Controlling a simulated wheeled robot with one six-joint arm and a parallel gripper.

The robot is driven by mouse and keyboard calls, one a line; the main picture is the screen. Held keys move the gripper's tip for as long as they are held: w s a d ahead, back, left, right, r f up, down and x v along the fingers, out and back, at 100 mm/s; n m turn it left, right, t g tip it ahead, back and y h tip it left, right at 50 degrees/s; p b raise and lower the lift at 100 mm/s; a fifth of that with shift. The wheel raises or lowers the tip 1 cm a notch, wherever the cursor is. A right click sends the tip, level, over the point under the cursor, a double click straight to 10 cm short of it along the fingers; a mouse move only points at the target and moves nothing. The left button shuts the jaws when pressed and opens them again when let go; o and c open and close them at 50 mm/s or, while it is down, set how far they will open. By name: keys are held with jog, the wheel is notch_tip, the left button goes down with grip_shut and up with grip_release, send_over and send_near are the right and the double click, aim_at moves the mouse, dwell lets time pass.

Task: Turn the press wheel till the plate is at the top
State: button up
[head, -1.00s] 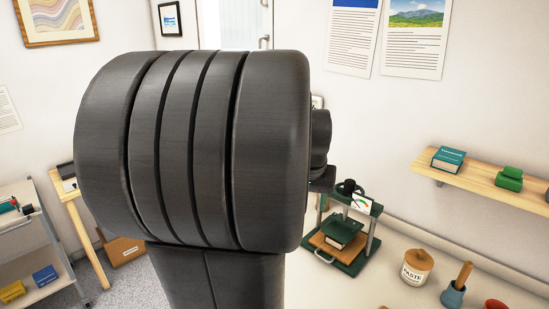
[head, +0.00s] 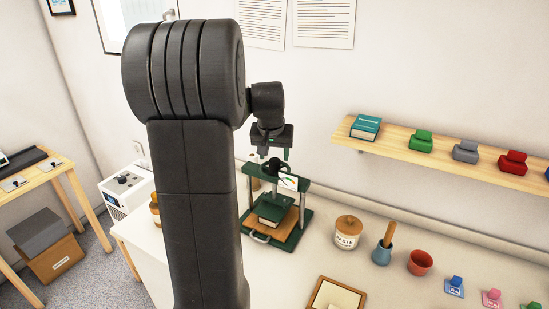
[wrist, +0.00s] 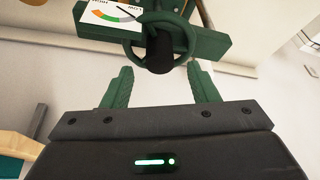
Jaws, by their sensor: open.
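The green press (head: 305,196) stands on the bench with its handwheel (head: 277,166) on top. Its green plate (head: 276,201) is low between the posts, close over a book (head: 270,213) on a wooden board; I cannot tell if they touch. My gripper (head: 275,153) is open, pointing down just above the wheel. In the wrist view, the gripper's green fingers (wrist: 160,86) are spread apart, and the wheel (wrist: 134,48) with its dark hub lies beyond and between them, not gripped. The gauge (wrist: 110,14) shows LOW and HIGH marks beside the wheel.
A paste jar (head: 347,232), a blue pot (head: 382,254) and a red bowl (head: 420,262) stand right of the press. A framed tray (head: 336,296) lies in front. A wall shelf (head: 440,155) holds a book and coloured blocks.

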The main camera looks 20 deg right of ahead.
aim_at(276, 159)
jog(key=shift+x, duration=1.9)
jog(key=c, duration=1)
jog(key=n+y, duration=0.1)
jog(key=n, duration=0.2)
jog(key=shift+d+n+t, duration=0.2)
jog(key=shift+n+t, duration=0.1)
jog(key=shift+t, duration=0.1)
jog(key=n+y, duration=0.1)
jog(key=n, duration=0.2)
jog(key=shift+d+n+y+b, duration=0.1)
jog(key=shift+n+y+b, duration=0.2)
jog(key=shift+b, duration=0.1)
jog(key=n+y, duration=0.1)
jog(key=n, duration=0.2)
jog(key=n+g+y+b, duration=0.1)
jog(key=n, duration=0.2)
jog(key=shift+d+r, duration=0.1)
jog(key=shift+n, duration=0.4)
